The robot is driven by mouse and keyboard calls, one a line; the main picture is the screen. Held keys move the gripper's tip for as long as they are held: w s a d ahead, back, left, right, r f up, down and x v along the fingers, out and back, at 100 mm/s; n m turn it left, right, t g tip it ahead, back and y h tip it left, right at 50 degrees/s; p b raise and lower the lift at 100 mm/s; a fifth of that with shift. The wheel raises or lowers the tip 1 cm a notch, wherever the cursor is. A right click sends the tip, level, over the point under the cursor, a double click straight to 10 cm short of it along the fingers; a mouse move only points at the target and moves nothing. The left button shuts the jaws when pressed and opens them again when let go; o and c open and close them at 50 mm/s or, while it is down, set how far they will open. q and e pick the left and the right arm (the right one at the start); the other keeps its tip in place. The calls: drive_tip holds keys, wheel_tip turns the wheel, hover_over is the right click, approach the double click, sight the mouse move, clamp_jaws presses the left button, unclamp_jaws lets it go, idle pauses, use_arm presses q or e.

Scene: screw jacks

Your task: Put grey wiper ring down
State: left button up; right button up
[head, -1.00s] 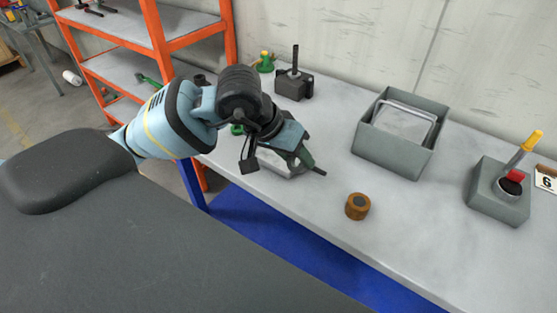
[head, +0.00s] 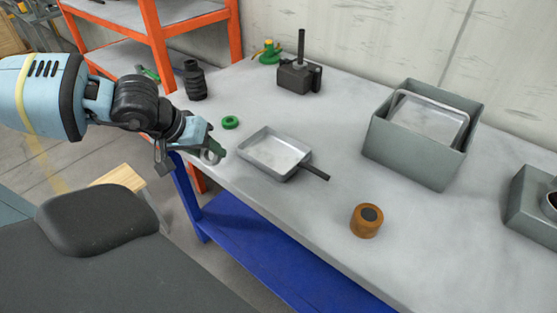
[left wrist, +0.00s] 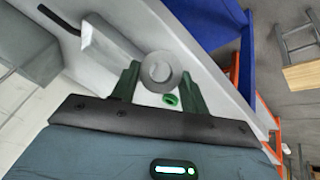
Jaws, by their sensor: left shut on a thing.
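My left gripper (head: 210,149) is shut on the grey wiper ring (head: 213,156), near the bench's left front edge. In the left wrist view the ring (left wrist: 160,69) sits between the two dark green fingers, its round opening facing the camera. A small green ring (head: 230,122) lies on the bench just beyond the gripper, and it also shows in the left wrist view (left wrist: 171,100). A shallow metal pan (head: 268,153) with a dark handle lies right of the gripper. My right gripper is not in view.
On the bench (head: 300,220) are a black ribbed part (head: 195,80), a dark block with a rod (head: 298,73), a grey bin (head: 410,155) and a brown cylinder (head: 366,221). An orange shelf (head: 152,35) stands behind left. Bench is clear between pan and bin.

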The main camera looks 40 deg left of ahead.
use_arm(q)
drive_tip(key=shift+w+a, duration=0.15)
drive_tip(key=shift+a, duration=0.15)
drive_tip(key=shift+r, duration=0.15)
drive_tip(key=shift+w, duration=0.1)
